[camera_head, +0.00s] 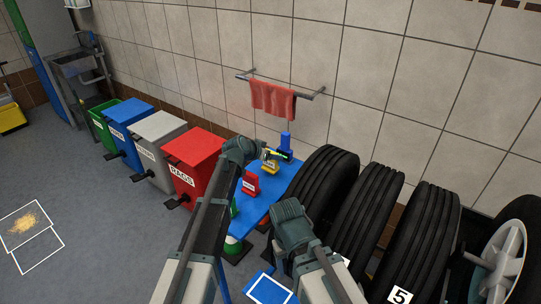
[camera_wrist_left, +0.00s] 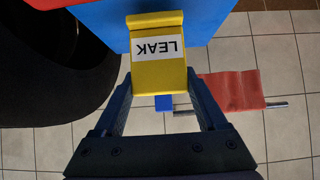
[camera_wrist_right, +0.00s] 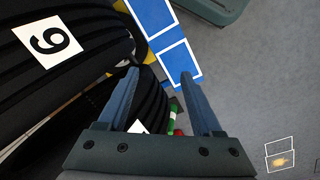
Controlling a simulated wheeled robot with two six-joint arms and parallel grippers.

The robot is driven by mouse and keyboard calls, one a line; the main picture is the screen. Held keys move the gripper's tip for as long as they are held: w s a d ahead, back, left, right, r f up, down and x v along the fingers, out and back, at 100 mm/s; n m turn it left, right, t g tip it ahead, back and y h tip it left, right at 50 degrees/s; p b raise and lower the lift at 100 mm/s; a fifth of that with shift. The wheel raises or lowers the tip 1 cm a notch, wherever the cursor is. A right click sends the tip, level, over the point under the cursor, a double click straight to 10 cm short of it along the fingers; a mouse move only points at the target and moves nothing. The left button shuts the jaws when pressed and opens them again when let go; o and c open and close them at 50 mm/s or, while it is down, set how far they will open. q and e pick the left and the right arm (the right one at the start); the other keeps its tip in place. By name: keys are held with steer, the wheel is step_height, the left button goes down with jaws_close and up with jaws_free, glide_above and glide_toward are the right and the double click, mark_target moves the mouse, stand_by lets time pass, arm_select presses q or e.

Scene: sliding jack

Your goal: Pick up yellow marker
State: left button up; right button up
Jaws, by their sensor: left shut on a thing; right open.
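The yellow marker (camera_wrist_left: 158,75) is a yellow block with a white LEAK label, upside down in the left wrist view. It also shows in the head view (camera_head: 269,166), near the far end of the blue table (camera_head: 266,197). My left gripper (camera_wrist_left: 160,84) is shut on it, with one dark blue finger on each side. In the head view my left wrist (camera_head: 240,151) hides part of the table. A red marker (camera_head: 250,183) stands on the table nearer to me. My right gripper (camera_wrist_right: 160,78) is open and empty, pointing down near the tyres.
Large black tyres (camera_head: 370,212) stand close on the right. A red RAGS bin (camera_head: 194,160) and other bins (camera_head: 158,144) line the left. A blue item (camera_head: 286,140) stands at the table's far end. A red cloth (camera_head: 272,98) hangs on the wall rail. The floor on the left is mostly open.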

arm_select(q)
step_height(320, 180, up, 8)
steer(key=p, duration=0.7)
steer(key=shift+f, duration=0.1)
